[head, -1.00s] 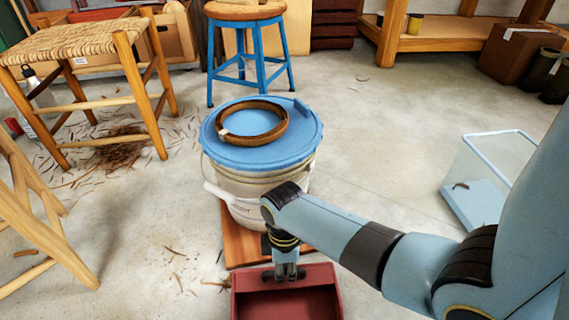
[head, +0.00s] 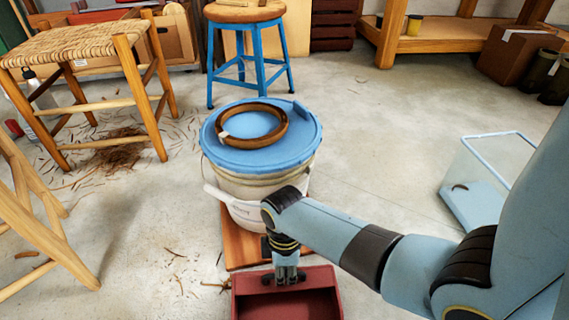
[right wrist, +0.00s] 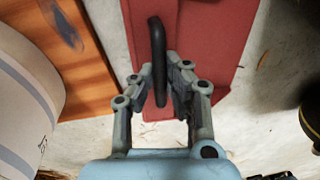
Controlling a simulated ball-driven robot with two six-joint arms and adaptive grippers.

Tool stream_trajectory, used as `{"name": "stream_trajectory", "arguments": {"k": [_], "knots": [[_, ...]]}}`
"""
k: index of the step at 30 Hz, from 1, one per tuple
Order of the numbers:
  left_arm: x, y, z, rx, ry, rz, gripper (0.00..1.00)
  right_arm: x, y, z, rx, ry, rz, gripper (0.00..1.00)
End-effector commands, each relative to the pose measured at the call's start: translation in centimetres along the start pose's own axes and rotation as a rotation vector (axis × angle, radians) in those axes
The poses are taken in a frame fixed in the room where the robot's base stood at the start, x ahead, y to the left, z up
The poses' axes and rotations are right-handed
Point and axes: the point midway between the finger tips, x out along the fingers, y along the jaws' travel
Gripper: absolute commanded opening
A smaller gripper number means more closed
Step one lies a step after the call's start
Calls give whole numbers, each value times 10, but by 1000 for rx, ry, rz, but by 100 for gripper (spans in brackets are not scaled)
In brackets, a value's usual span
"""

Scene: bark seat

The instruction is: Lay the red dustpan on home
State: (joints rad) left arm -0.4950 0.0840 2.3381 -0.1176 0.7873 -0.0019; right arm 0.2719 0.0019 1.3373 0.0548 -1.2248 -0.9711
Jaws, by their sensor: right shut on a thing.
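The red dustpan (head: 328,306) is at the bottom of the head view, in front of the white bucket, partly cut off by the frame edge. My right gripper (head: 286,280) points down at its far edge. In the right wrist view the dustpan (right wrist: 212,45) shows its red body and a dark handle (right wrist: 156,40). The fingers of my right gripper (right wrist: 160,85) are on both sides of that handle, shut on it. I cannot tell whether the dustpan touches the floor. Nothing is clearly labelled home. My left gripper is out of view.
A bucket (head: 240,185) with a blue lid (head: 215,150) and a brown ring (head: 279,131) stands on a wooden board (head: 238,246), which bears a dark mark (right wrist: 66,30). A woven stool (head: 80,42) and a blue stool (head: 246,68) stand behind. A clear bin (head: 470,200) is right.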

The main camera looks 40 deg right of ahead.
Motion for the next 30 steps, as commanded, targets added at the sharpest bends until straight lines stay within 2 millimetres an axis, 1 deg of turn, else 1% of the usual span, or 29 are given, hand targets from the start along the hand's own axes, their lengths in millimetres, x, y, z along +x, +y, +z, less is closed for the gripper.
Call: {"name": "stream_trajectory", "arguments": {"k": [14, 25, 26, 30], "knots": [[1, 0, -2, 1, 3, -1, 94, 0, -1, 0, 0, 0, 0, 0], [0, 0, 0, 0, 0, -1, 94, 7, 0, 0, 0, 0, 0, 0], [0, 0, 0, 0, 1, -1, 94, 7, 0, 0, 0, 0, 0, 11], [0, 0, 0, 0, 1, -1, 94, 6, 0, 0, 0, 0, 0, 30]]}}
